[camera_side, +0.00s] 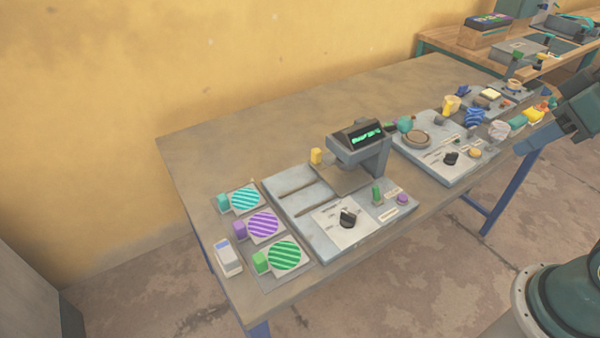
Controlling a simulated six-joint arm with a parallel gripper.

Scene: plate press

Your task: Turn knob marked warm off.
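A black knob (348,218) stands on a pale labelled plate at the front of the grey press unit (290,215). A second black knob (451,158) sits on the grey panel (431,171) farther right. The labels beside both knobs are too small to read, so I cannot tell which is marked warm or where each points. A dark teal part of my arm, which may be my gripper (580,108), is cut off by the right edge, well apart from both knobs. No fingertips can be made out there.
The press head (357,138) with a lit green display rises behind the front knob. Striped discs (284,255) lie at the left. Several small objects crowd the table's right end. The back left tabletop is clear.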

